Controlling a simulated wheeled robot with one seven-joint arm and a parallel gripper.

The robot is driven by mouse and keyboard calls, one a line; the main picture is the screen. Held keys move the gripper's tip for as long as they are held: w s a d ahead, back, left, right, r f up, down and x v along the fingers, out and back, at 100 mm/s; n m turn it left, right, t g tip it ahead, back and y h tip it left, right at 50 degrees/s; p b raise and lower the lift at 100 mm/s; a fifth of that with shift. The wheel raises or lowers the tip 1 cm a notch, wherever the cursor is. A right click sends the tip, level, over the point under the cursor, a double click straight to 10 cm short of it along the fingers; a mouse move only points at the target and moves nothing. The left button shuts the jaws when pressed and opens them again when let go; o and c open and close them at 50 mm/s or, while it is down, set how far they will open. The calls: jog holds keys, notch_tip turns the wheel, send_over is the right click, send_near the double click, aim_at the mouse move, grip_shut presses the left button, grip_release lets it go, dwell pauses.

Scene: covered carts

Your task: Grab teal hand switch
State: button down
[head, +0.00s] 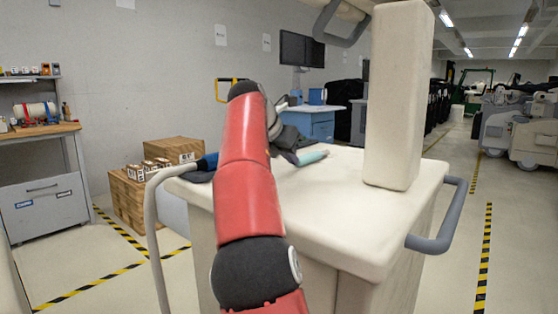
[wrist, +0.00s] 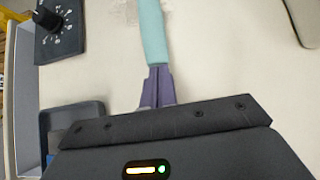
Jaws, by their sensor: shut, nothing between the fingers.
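The teal hand switch (head: 312,158) lies on the pale cart top (head: 325,205), just right of my gripper in the head view. In the wrist view its teal handle (wrist: 152,32) runs up to the top edge. My gripper (wrist: 157,73) shows as two purple-grey fingers, drawn together at the tips. The tips line up with the handle's near end; I cannot tell whether they touch it. My gripper also shows in the head view (head: 296,157), pointing at the switch. The dark gripper body hides the bottom of the wrist view.
A tall pale block (head: 394,95) stands on the cart's right side. A black box with a dial (wrist: 60,28) and a dark tray-like thing (wrist: 75,122) lie left in the wrist view. A grey handle (head: 440,232) sticks out at right. The cart's near middle is clear.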

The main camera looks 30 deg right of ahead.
aim_at(302, 157)
jog(key=shift+w+d+f, duration=0.1)
jog(key=shift+w+d, duration=0.2)
jog(key=shift+d, duration=0.6)
jog(key=shift+w+d, duration=0.25)
jog(key=shift+d, duration=0.6)
